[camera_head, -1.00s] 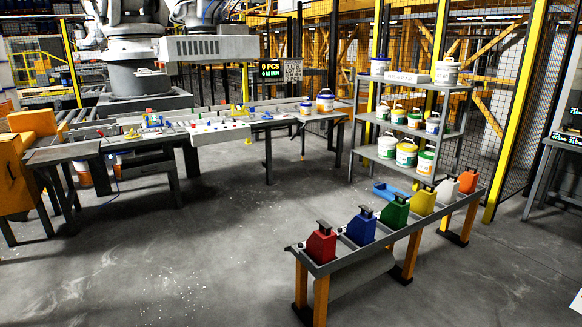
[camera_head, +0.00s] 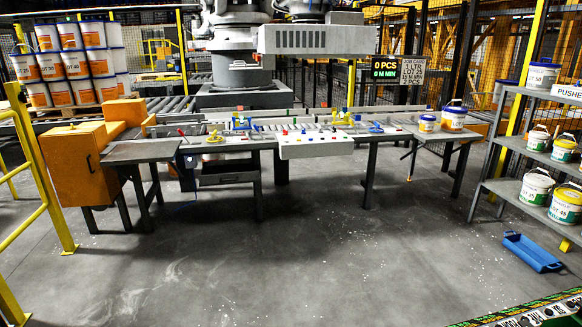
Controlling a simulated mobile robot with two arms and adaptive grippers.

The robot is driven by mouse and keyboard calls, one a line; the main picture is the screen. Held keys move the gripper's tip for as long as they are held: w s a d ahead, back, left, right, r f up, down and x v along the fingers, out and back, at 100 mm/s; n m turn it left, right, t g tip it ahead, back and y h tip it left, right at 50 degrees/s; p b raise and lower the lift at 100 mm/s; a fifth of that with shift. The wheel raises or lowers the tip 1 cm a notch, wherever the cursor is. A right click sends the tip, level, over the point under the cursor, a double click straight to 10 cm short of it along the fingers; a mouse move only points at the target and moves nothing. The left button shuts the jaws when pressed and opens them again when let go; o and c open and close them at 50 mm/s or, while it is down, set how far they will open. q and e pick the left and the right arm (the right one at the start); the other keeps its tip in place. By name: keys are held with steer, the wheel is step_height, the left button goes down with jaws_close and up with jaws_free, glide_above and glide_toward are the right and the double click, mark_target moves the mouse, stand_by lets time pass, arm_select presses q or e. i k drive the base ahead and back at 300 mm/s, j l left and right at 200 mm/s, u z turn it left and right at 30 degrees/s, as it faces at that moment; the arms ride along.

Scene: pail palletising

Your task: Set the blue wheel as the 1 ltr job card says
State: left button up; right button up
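The job card (camera_head: 412,70) hangs at the back right of the line, beside a black display (camera_head: 385,70) reading 0 PCS. Its small print seems to show 1 LTR and a lot number, but is hard to read. Small blue parts sit on the long grey bench: one at left of centre (camera_head: 241,121) and one at right of centre (camera_head: 376,127). They are too small to tell which is the blue wheel or how it is set. Neither of my grippers is in view.
A white control box (camera_head: 316,147) with coloured buttons juts from the bench front. Two pails (camera_head: 453,117) stand at its right end. A shelf of pails (camera_head: 520,146) is at right, with a blue tray (camera_head: 532,252) on the floor. The floor before the bench is clear.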

mark_target(377, 126)
steer(key=i+u, duration=0.15)
steer(key=i, duration=1.85)
